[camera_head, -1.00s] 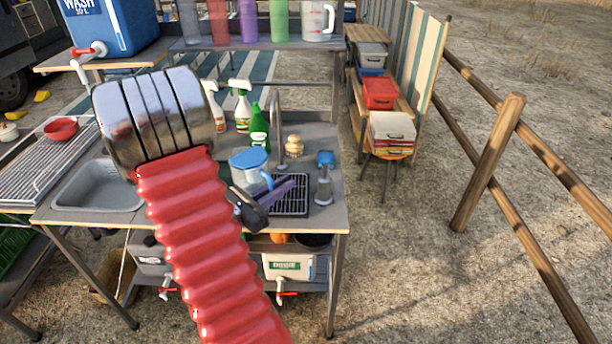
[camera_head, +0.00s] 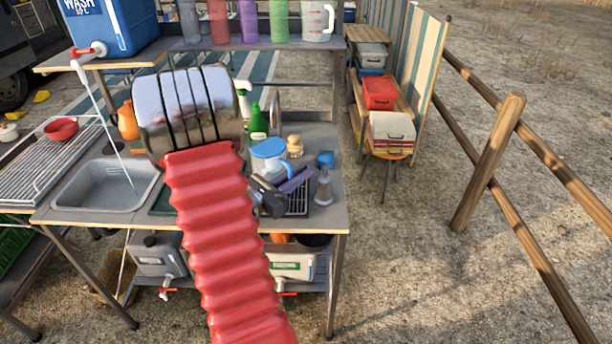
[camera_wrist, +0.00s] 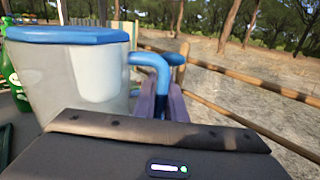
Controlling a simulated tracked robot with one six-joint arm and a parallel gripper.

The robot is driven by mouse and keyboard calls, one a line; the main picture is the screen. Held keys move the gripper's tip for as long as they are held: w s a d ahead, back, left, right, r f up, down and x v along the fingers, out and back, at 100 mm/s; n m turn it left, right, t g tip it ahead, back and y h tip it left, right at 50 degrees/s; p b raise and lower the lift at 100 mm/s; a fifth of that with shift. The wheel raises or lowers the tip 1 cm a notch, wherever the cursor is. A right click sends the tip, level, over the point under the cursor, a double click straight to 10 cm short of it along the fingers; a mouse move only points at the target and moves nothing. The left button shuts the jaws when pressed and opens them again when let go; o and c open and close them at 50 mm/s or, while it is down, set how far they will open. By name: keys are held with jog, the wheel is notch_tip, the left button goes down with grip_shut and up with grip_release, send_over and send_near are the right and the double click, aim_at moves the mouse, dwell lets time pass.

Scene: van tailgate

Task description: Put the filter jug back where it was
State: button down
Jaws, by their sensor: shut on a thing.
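The filter jug (camera_head: 267,163) is clear with a blue lid and a blue handle. In the head view it is upright above the right part of the counter, near the black drying grid (camera_head: 297,208). It also fills the left of the wrist view (camera_wrist: 50,75), where its lid and blue handle show. My gripper (camera_head: 292,182) has purple fingers shut on the handle; they also show in the wrist view (camera_wrist: 167,100). I cannot tell whether the jug's base touches the counter.
A grey soap dispenser (camera_head: 324,180) stands right of the grid. A wooden brush (camera_head: 295,147) and green bottle (camera_head: 258,122) stand behind the jug. The sink (camera_head: 105,187) is left of my arm. A shelf with cups (camera_head: 279,20) is behind.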

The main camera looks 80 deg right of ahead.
jog(key=shift+s+d+f, duration=0.35)
jog(key=shift+d, duration=0.2)
jog(key=shift+s+d+f, duration=0.3)
jog(key=shift+d+f, duration=0.05)
jog(key=shift+d, duration=0.15)
jog(key=shift+f, duration=0.1)
jog(key=c, duration=1.8)
grip_release()
jog(key=shift+v, duration=6)
jog(key=shift+a, duration=0.1)
